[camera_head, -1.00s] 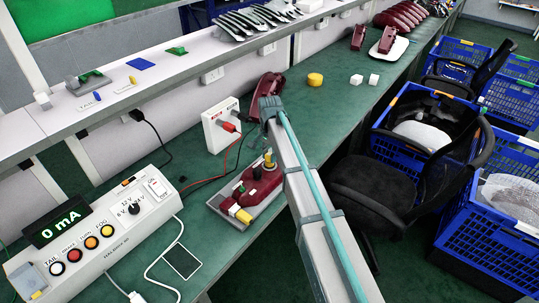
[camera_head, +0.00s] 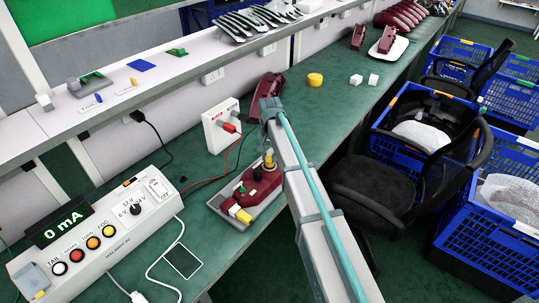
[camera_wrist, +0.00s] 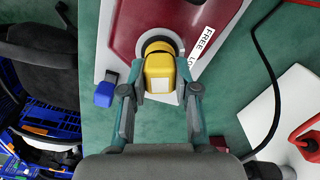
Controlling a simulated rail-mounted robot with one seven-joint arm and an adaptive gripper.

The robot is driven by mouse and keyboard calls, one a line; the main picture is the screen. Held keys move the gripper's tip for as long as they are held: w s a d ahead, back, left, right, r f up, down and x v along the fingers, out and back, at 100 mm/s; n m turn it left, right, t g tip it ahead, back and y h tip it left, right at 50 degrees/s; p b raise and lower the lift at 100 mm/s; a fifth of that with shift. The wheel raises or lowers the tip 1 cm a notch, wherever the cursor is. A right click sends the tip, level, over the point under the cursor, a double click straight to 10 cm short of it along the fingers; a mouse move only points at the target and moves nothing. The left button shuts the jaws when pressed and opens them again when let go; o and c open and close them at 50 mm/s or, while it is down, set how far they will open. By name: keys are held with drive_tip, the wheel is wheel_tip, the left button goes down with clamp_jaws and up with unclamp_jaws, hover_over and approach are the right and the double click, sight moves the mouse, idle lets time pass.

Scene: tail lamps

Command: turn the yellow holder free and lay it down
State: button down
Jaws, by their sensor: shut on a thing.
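The yellow holder (camera_wrist: 159,72) sits at a round, dark-rimmed socket in the dark red tail lamp (camera_wrist: 185,20), in the wrist view. My gripper (camera_wrist: 160,90) has one finger on each side of the holder and is shut on it. A white label beside the socket reads "FREE", with a second word partly hidden. In the head view the lamp (camera_head: 250,190) lies on a grey plate on the green bench, and my gripper (camera_head: 268,146) comes down at its far end. The holder shows only as a small yellow spot (camera_head: 269,160) there.
A blue piece (camera_wrist: 104,94) lies left of the holder in the wrist view. A white box with red plugs (camera_head: 221,126) and a red cable stand close by the lamp. The meter box (camera_head: 100,235) reads 0 mA.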

drive_tip(key=n, duration=0.3)
drive_tip(key=shift+s+p, duration=0.1)
drive_tip(key=shift+p, duration=0.3)
drive_tip(key=shift+f+n, duration=0.15)
drive_tip(key=shift+n, duration=0.65)
drive_tip(key=shift+f+n+p, duration=0.1)
drive_tip(key=shift+n+p, duration=0.2)
drive_tip(key=shift+n, duration=1.3)
drive_tip(key=c, duration=1.6)
unclamp_jaws()
drive_tip(key=shift+c, duration=1.4)
clamp_jaws()
